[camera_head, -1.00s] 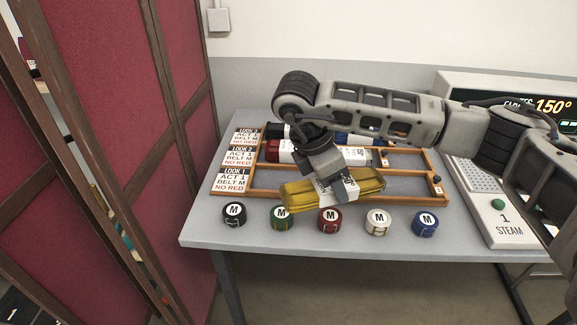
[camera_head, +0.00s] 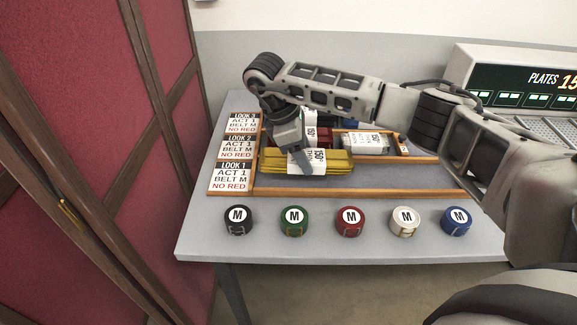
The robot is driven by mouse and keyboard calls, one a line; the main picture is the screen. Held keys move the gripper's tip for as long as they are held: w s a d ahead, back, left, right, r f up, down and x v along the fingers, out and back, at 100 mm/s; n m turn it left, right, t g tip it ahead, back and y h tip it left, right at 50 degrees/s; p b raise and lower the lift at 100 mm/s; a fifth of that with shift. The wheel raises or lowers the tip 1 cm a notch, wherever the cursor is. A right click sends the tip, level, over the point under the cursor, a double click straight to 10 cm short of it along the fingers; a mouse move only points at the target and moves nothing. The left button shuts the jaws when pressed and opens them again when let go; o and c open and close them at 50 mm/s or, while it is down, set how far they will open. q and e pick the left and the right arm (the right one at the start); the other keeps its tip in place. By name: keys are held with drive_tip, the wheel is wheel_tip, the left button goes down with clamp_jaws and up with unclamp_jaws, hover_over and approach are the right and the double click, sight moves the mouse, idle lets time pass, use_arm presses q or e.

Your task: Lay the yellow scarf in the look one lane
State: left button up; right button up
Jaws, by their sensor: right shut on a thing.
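The folded yellow scarf (camera_head: 336,163) has a white 150° tag. My right gripper (camera_head: 304,168) points down and is shut on the scarf, near its middle. The scarf is at the left end of the wooden rack, beside the look one card (camera_head: 230,178). In the picture it overlaps the back edge of the look one lane (camera_head: 400,177), the front lane. I cannot tell whether it touches the rack or hangs just above it. The rest of that lane looks empty. My left gripper is not in view.
A dark red folded item (camera_head: 325,137) and a pale tagged one (camera_head: 365,143) lie in the lane behind. Several round M-marked belts, including a black one (camera_head: 238,220), line the table front. A steam press (camera_head: 520,85) stands at the right. A red screen (camera_head: 80,150) borders the left.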

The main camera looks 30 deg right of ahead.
drive_tip(key=shift+w+f+b, duration=0.25)
drive_tip(key=shift+f+b, duration=0.2)
drive_tip(key=shift+f, duration=0.1)
drive_tip(key=f, duration=0.1)
drive_tip(key=f+b, duration=0.2)
drive_tip(key=shift+w, duration=0.25)
drive_tip(key=shift+f, duration=0.1)
drive_tip(key=shift+s, duration=0.1)
drive_tip(key=o, duration=0.7)
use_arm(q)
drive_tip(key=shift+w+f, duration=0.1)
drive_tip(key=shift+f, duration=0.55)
